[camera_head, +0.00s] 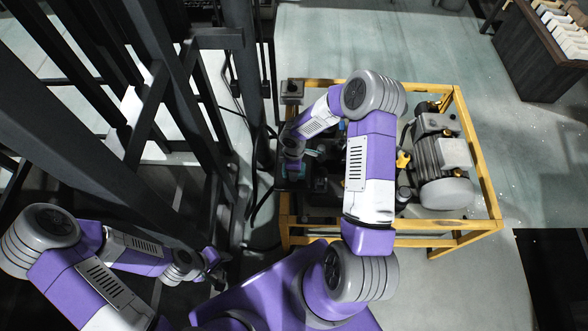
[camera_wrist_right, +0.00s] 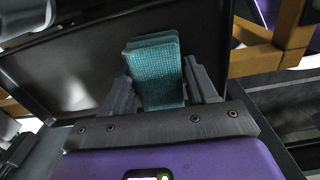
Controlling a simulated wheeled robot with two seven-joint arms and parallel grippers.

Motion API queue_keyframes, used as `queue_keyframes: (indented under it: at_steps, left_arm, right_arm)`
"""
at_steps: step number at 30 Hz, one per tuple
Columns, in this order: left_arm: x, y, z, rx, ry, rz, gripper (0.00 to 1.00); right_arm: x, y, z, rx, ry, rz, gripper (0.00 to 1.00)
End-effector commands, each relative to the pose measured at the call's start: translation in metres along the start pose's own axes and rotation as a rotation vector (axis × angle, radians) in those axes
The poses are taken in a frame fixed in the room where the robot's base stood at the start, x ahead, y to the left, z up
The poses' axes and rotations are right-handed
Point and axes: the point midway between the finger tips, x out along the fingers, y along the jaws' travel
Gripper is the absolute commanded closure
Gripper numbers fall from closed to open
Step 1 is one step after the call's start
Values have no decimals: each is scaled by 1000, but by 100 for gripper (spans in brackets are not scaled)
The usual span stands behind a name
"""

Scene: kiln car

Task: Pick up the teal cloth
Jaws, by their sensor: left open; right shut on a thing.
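The teal cloth (camera_wrist_right: 155,72) is a folded, textured pad between the two dark fingers of my right gripper (camera_wrist_right: 160,90) in the right wrist view. The fingers are shut on it. Its upper end sticks out beyond the fingertips, in front of a dark, flat panel or tray. In the head view a small patch of teal shows by the right wrist, at the left part of the yellow-framed cart, mostly hidden by my arm. My left gripper (camera_head: 212,262) is at the lower left of the head view, open, away from the cloth.
The yellow-framed cart (camera_head: 470,150) carries a grey motor (camera_head: 440,160) to the right of my right arm. Dark steel posts (camera_head: 185,90) and hanging cables crowd the left. A dark cabinet with pale blocks (camera_head: 535,50) stands at upper right. The floor right of the cart is clear.

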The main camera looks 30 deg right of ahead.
Motion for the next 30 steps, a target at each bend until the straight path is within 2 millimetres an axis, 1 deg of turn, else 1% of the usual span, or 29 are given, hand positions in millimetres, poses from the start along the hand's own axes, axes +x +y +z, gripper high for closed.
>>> queue_keyframes:
  at_steps: [4, 7, 15, 18, 21, 24, 30]
  left_arm:
    - [-1, 0, 0, 0, 0, 0, 57]
    - [-6, 2, 0, 0, 0, 0, 57]
    - [-27, 10, 1, 0, 0, 0, 57]
    - [-32, 12, 1, 0, 0, 0, 57]
    - [-35, 13, 2, 0, 0, 0, 57]
    - [-36, 14, 2, 0, 0, 0, 57]
    - [-36, 13, 2, 0, 0, 0, 57]
  right_arm:
    - [-2, 0, 0, 0, 0, 1, 74]
    - [-13, 0, 0, 0, 0, 1, 74]
    - [-69, 1, 0, 1, 0, 3, 74]
    - [-85, 0, 0, 0, 1, 3, 74]
    - [-95, 0, 0, 0, 1, 2, 74]
    - [-100, 0, 0, 0, 0, 0, 74]
    - [-100, 0, 0, -1, 0, 0, 74]
